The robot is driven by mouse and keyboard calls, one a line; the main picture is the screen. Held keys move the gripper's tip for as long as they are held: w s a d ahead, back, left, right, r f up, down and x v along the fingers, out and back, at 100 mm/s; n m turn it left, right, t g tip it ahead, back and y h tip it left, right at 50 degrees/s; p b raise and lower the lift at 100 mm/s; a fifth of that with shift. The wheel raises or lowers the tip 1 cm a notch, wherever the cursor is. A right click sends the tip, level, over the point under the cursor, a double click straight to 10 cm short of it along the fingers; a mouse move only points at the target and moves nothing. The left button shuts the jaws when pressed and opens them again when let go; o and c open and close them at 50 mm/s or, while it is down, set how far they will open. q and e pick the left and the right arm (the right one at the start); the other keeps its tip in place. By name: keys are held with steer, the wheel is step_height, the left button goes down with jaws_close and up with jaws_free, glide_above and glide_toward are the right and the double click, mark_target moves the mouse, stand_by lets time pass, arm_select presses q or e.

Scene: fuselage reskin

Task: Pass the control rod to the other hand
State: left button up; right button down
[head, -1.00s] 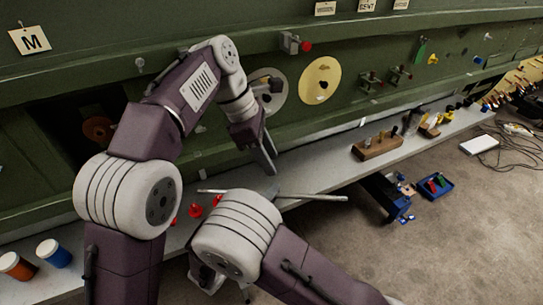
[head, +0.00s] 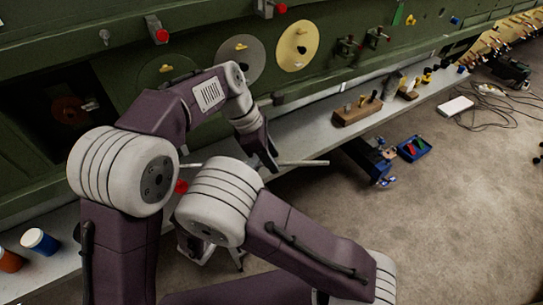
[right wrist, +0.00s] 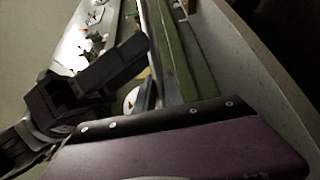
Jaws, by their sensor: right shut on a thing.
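The control rod (head: 303,163) is a thin pale grey bar in the head view. It shows on both sides of my right elbow, with its middle hidden. My left gripper (head: 268,159) reaches down from above, fingers apart, with its tips at the visible right part of the rod. I cannot tell whether they touch it. My right gripper is hidden behind my arm in the head view.
A grey shelf (head: 318,137) runs along the green fuselage wall (head: 100,80). On it stand a wooden block with tools (head: 357,112) and a blue-lidded jar (head: 40,242). A blue vise (head: 371,160) and a blue tray (head: 414,148) are right of the rod.

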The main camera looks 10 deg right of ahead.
arm_select(q)
jaws_close()
arm_select(e)
steer(key=c, duration=1.3)
jaws_free()
steer(key=shift+c, duration=0.2)
